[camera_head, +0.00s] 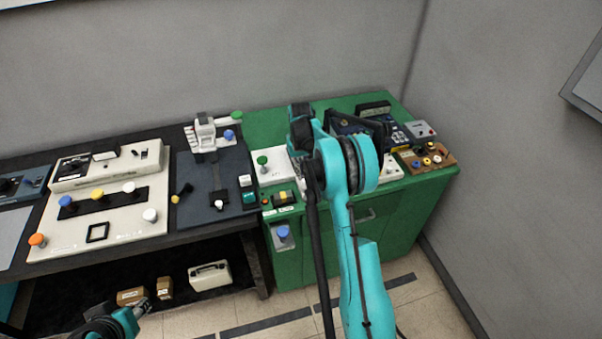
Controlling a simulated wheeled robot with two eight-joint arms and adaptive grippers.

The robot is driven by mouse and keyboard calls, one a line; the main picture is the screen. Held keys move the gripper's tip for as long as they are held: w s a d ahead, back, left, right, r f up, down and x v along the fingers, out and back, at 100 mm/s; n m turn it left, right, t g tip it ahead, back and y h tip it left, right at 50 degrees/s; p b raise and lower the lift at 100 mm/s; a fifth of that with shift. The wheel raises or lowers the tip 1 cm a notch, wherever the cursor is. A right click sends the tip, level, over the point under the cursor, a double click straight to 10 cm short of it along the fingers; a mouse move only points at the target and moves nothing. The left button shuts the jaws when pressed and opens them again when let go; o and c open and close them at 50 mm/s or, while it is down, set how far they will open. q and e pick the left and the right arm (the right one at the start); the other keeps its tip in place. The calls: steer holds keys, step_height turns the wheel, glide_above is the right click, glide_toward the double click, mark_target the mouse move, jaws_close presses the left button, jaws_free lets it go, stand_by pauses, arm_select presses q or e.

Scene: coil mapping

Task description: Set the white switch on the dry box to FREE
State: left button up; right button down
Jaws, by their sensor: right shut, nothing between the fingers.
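My right arm reaches up through the middle of the view, over the green cabinet (395,222). The dark right gripper (301,130) appears above the cabinet's left part, shut and empty; the wrist partly hides its tips. My left gripper (138,310) is low at the left, partly cut off, and its finger state is unclear. No label reading FREE is legible, and I cannot tell which unit is the dry box. Light switch-like parts include a white one (245,180) on the dark panel (196,212). My right arm covers part of the cabinet top.
A cream panel (70,237) with coloured knobs lies on the dark bench at left. A white block with a green knob (262,160) stands beside my right gripper. A blue knob (283,232) is on the cabinet front. A terminal board (428,160) sits at right. Walls close the back and right.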

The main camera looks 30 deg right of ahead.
mark_target(303, 180)
steer(key=shift+s+r+t, duration=0.1)
steer(key=shift+s+t, duration=0.15)
steer(key=shift+t, duration=0.15)
steer(key=shift+s+a+r+t+h, duration=0.15)
steer(key=shift+s+t+h, duration=0.2)
steer(key=shift+t, duration=0.35)
steer(key=shift+s+a+r+t+b, duration=0.1)
steer(key=shift+s+t+b, duration=0.5)
steer(key=shift+t, duration=0.3)
steer(key=t+b, duration=0.1)
steer(key=s+t+h+b, duration=0.1)
steer(key=t, duration=0.1)
steer(key=shift+s+a, duration=0.25)
steer(key=shift+s, duration=0.05)
steer(key=shift+s+r+t, duration=0.1)
steer(key=shift+r+t, duration=0.05)
steer(key=shift+t, duration=0.15)
steer(key=shift+r, duration=0.25)
